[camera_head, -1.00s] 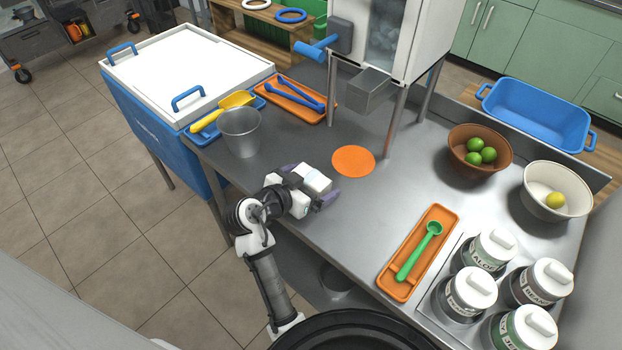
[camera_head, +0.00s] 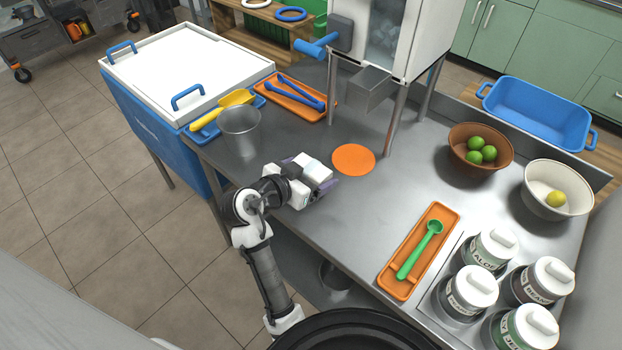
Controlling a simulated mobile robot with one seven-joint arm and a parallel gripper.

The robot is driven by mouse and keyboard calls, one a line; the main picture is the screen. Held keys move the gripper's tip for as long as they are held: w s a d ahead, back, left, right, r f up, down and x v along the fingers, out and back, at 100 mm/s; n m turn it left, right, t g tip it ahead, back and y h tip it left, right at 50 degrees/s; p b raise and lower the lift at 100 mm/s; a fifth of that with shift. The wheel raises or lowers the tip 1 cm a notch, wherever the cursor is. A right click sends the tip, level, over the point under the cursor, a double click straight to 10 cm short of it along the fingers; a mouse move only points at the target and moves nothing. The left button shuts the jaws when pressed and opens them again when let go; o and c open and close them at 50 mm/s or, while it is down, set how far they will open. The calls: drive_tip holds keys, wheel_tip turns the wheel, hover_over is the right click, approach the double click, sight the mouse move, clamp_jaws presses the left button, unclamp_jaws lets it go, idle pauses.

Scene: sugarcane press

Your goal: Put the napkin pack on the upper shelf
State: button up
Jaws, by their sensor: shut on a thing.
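My gripper (camera_head: 316,180) is over the near left part of the steel table, to the left of and just below the orange disc in the picture. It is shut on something. Lilac edges (camera_head: 329,185) show beside the white end of the gripper; these appear to be the napkin pack, mostly hidden by the hand. I cannot tell whether it touches the table. A lower shelf (camera_head: 300,262) shows under the table's near edge. I cannot tell which surface is the upper shelf; a wooden shelf unit (camera_head: 262,44) with rings on top stands at the back.
A metal cup (camera_head: 240,133) stands left of the gripper, and the press (camera_head: 405,35) stands behind. The orange disc (camera_head: 354,159), an orange tray (camera_head: 405,283) with a green spoon, two bowls and several lidded jars are also on the table (camera_head: 345,215). Its middle is clear.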

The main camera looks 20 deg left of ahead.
sight(311, 166)
wheel_tip(311, 166, up, 17)
drive_tip(key=shift+r+b, duration=0.15)
drive_tip(key=shift+b, duration=0.3)
